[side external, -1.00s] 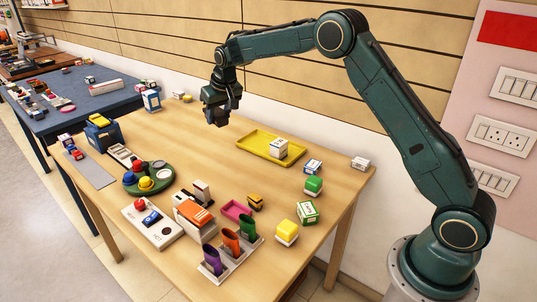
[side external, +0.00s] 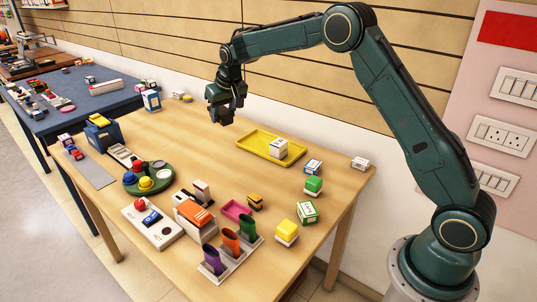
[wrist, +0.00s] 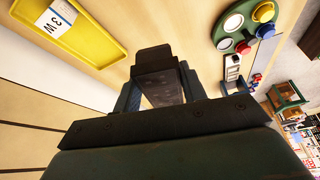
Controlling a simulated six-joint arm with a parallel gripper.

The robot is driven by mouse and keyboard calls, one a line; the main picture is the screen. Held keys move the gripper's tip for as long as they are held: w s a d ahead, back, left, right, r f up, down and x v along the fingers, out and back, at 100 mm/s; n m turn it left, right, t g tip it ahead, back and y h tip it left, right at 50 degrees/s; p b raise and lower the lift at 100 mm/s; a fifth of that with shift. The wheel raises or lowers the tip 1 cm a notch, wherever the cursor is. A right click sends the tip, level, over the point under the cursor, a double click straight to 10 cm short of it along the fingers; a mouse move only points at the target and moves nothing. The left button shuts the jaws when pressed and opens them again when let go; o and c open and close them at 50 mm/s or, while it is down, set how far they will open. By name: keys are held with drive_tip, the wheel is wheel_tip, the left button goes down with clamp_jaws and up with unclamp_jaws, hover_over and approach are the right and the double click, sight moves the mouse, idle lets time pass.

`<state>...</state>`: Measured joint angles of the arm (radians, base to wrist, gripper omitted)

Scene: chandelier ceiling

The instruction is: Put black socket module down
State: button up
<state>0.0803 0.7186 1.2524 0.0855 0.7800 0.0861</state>
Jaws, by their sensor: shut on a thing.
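My gripper (side external: 224,118) hangs above the bare wooden table, left of the yellow tray. In the wrist view my gripper (wrist: 157,88) is shut on the black socket module (wrist: 153,58), a dark block held between the two fingers. The fingers hide part of it. In the side view the module blends with the dark gripper and I cannot make out its outline. I see a gap between the gripper and the tabletop, but its height is hard to judge.
The yellow tray (side external: 247,146) holds a white box (side external: 278,148). A green round tray (side external: 165,182) with coloured buttons stands to the left front, near a blue holder (side external: 102,133). A blue-and-white box (side external: 151,100) stands at the back. The table (side external: 195,145) below my gripper is clear.

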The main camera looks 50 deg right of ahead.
drive_tip(key=m, duration=0.2)
hover_over(275, 185)
drive_tip(key=shift+s+a+h, duration=0.25)
drive_tip(key=shift+s+h, duration=0.05)
drive_tip(key=shift+s, duration=0.35)
wheel_tip(275, 185, down, 16)
drive_tip(key=shift+f, duration=0.1)
idle(0.3)
drive_tip(key=shift+f, duration=1.9)
drive_tip(key=shift+f, duration=0.15)
drive_tip(key=o, duration=1)
